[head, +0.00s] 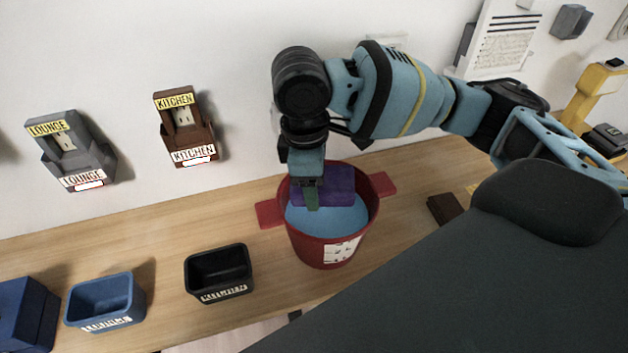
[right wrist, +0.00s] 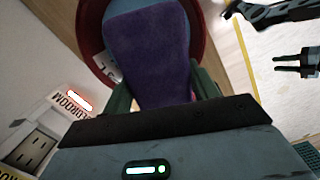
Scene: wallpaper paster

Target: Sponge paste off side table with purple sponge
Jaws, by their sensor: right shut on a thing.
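The purple sponge (head: 338,184) is at the mouth of a red bucket (head: 373,215) holding light-blue liquid (head: 330,218). My right gripper (head: 312,205) is shut on the sponge from above. In the right wrist view, the sponge (right wrist: 150,60) lies between the green fingers of the gripper (right wrist: 163,90), over the bucket (right wrist: 92,40). Whether its underside touches the liquid cannot be told. A dark two-fingered gripper (right wrist: 290,63), which looks like my left one, shows at the right edge there with its fingers apart. I cannot make out a separate side table or any paste.
The bucket stands on a long wooden surface (head: 170,235) along the wall. A black KITCHEN bin (head: 219,271) and a blue bin (head: 106,300) stand left of it. LOUNGE (head: 70,148) and KITCHEN (head: 187,128) outlet holders hang above. A brown block (head: 445,209) lies right.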

